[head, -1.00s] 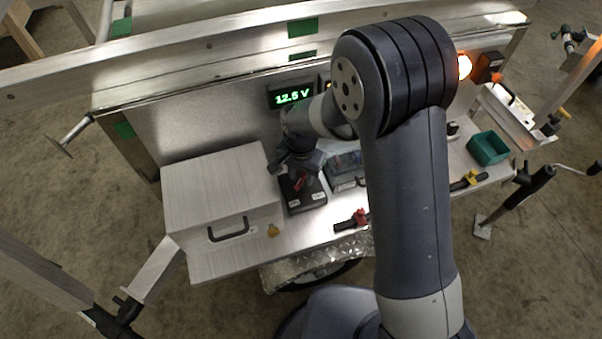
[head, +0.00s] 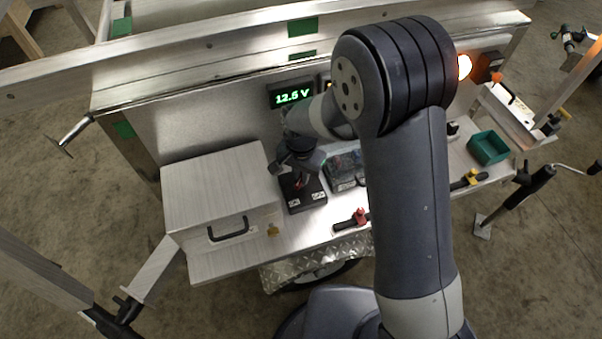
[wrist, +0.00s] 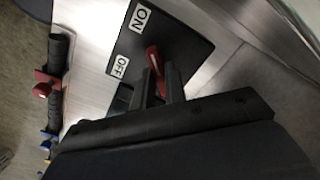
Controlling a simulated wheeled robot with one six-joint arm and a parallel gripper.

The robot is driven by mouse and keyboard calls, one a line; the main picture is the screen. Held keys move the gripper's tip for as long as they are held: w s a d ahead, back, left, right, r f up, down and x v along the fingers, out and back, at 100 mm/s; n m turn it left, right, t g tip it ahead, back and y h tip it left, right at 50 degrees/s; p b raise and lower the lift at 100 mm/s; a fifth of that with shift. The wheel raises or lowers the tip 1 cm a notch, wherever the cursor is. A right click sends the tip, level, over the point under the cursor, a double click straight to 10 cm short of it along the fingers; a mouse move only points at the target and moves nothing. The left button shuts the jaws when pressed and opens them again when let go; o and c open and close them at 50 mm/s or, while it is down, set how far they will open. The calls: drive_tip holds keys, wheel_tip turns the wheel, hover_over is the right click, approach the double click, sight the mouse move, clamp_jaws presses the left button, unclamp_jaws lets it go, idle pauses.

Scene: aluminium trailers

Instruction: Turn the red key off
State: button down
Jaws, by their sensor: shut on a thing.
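The red key (wrist: 153,57) sits on a black switch plate (wrist: 185,42) with white ON and OFF labels. In the wrist view, my gripper (wrist: 159,73) is shut on the key, one dark finger on each side of its red handle. The OFF label (wrist: 119,66) lies left of the key, and the ON label (wrist: 140,18) is above it. In the head view, my gripper (head: 299,170) is over the black plate (head: 306,196), covering most of the key. I cannot tell exactly which label the key points to.
An aluminium box (head: 220,195) stands left of the plate, and a clear-lidded box (head: 344,171) stands right. A red-handled clamp (head: 355,218) lies near the shelf's front edge. A display (head: 292,96) and a lit lamp (head: 464,67) are behind. A green bin (head: 488,148) sits right.

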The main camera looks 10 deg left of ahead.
drive_tip(key=shift+n, duration=0.4)
drive_tip(key=n+b, duration=0.1)
drive_tip(key=n, duration=0.2)
drive_tip(key=shift+n, duration=0.4)
drive_tip(key=n+b, duration=0.1)
drive_tip(key=n, duration=0.3)
drive_tip(key=shift+n, duration=0.3)
drive_tip(key=n+b, duration=0.1)
drive_tip(key=n, duration=0.7)
drive_tip(key=shift+n, duration=0.5)
drive_tip(key=c, duration=1.4)
unclamp_jaws()
drive_tip(key=shift+c, duration=0.2)
drive_tip(key=shift+r, duration=0.15)
